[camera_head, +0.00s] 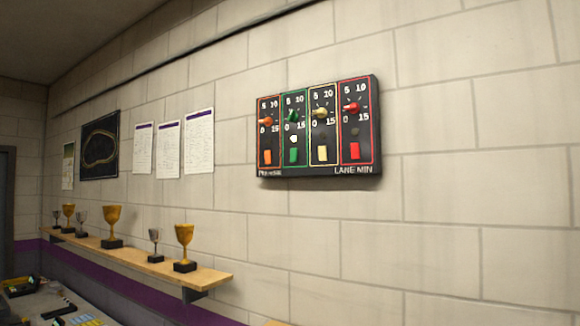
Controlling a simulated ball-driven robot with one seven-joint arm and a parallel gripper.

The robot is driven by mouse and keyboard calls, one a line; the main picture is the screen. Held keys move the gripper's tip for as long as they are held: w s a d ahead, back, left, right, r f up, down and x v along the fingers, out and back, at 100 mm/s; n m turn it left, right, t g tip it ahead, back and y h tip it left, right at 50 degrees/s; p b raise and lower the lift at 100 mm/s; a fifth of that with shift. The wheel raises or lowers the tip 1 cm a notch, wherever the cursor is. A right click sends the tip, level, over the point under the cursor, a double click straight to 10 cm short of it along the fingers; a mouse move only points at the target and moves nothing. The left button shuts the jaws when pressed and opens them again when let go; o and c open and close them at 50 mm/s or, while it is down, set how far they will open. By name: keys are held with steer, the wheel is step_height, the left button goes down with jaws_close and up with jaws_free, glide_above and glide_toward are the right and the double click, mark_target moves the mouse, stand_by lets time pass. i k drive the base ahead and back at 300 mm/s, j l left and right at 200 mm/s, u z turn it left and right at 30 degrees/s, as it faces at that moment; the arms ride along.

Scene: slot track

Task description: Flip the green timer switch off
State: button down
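A black timer panel (318,126) is mounted on the block wall, right of the picture's middle. It has several coloured lanes, each with a dial knob above and a rocker switch below. The green timer switch (293,155) sits in the second lane from the left, under the green knob (293,115). A small light spot (293,139) shows just above the green switch; the same spots above the yellow and red switches look dark. I cannot tell the switch's tilt at this size. My gripper is not in view.
A wooden shelf (140,262) with several trophies runs along the wall at lower left. Papers (170,149) and a black framed track picture (99,146) hang left of the panel. A table with small items (75,310) is at bottom left. The wall around the panel is bare.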

mark_target(294, 151)
steer(key=i+j+z, duration=0.1)
steer(key=i+j, duration=0.4)
steer(key=i, duration=0.25)
steer(key=i+j, duration=0.5)
steer(key=i, duration=0.25)
steer(key=i+j+z, duration=0.15)
steer(key=i+j, duration=0.4)
steer(key=i, duration=0.2)
